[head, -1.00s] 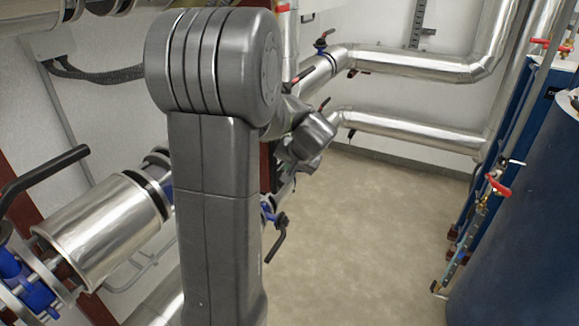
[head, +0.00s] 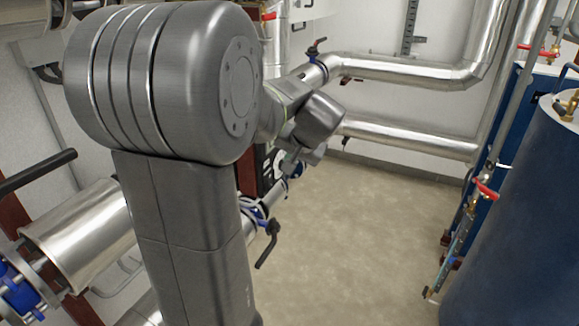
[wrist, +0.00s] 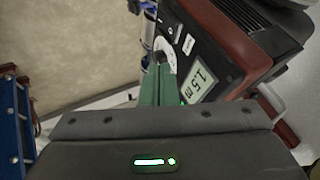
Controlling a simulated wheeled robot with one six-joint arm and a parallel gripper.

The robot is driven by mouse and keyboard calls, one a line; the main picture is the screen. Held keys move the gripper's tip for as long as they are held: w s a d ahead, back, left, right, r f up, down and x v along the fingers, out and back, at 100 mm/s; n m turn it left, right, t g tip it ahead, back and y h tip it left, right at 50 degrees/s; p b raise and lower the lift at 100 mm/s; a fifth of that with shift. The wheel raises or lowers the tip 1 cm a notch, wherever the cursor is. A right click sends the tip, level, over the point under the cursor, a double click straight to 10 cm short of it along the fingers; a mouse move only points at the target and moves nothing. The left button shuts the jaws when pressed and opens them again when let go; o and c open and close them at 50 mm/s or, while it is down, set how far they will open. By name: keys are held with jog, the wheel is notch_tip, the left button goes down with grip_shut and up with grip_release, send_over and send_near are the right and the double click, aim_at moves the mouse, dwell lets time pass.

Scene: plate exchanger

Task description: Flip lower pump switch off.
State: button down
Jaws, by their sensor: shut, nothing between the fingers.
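The pump shows in the wrist view as a red and black body with a lit display (wrist: 199,84) reading 1.5 m. A round pale dial (wrist: 166,47), which looks like the pump switch, sits on its dark face beside the display. My gripper (wrist: 160,72) is shut and empty, its green fingers pointing at the dial. The tips overlap the dial's near edge, and I cannot tell whether they touch. In the head view my gripper (head: 291,166) is small, beside the dark pump face (head: 265,172), which my arm partly hides.
Silver pipes (head: 405,67) run along the back wall. A black-handled valve (head: 268,243) sticks out below the pump. A blue tank (head: 520,215) and a red-handled valve (head: 486,188) stand at the right. The floor (head: 365,235) between is clear.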

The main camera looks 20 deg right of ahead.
jog(key=shift+v, duration=1)
jog(key=shift+w+a, duration=0.1)
jog(key=shift+w, duration=0.05)
